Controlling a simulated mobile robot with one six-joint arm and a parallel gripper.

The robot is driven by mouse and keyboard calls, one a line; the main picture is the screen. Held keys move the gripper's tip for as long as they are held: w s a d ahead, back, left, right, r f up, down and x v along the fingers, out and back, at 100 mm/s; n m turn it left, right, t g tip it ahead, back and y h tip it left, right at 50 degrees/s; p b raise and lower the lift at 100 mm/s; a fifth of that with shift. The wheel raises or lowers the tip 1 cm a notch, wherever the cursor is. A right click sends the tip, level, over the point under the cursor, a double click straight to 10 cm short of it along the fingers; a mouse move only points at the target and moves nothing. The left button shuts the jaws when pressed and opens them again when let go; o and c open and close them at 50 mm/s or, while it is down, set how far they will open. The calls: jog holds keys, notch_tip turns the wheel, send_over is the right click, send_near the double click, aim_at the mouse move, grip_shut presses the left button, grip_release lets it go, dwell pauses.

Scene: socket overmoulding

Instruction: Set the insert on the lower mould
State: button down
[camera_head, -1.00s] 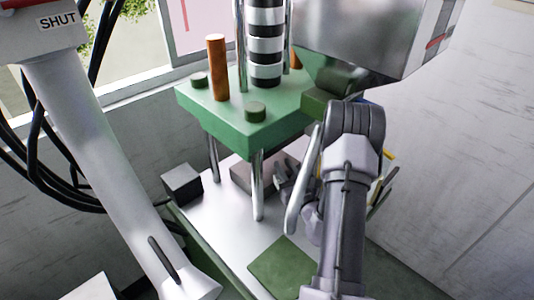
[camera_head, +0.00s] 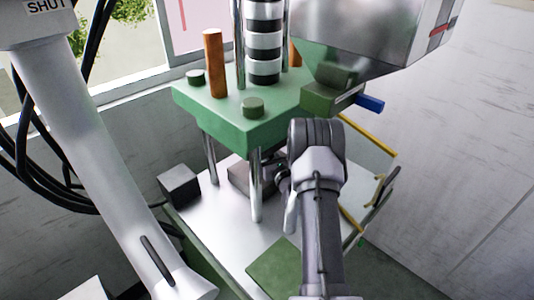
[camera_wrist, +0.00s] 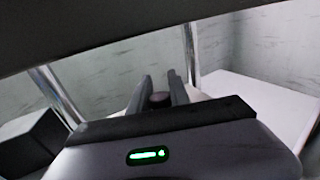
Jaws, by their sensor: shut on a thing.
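A dark block that looks like the lower mould (camera_head: 243,178) sits on the pale press table, under the raised green plate. A steel post and my arm partly cover it. My gripper (camera_head: 276,172) reaches under the plate from the right, at the block's right side; its fingertips are hard to make out there. In the wrist view my two fingers (camera_wrist: 159,92) are closed on a small dark brownish round piece, the insert (camera_wrist: 160,99). I cannot tell whether the insert touches the mould.
The green plate (camera_head: 235,112) hangs low over my wrist. Steel posts (camera_head: 256,190) stand close by. A dark box (camera_head: 179,186) is on the table's left corner. A yellow-edged clear panel (camera_head: 368,137) is at right. A green pad (camera_head: 283,268) lies at the front.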

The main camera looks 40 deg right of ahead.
jog(key=shift+r, duration=0.15)
jog(key=c, duration=1.2)
grip_release()
jog(key=shift+s+a+r, duration=0.1)
jog(key=shift+s, duration=0.05)
jog(key=p+v, duration=0.1)
jog(key=v, duration=1)
jog(key=shift+s+p, duration=0.3)
jog(key=shift+s, duration=0.05)
jog(key=shift+a, duration=0.15)
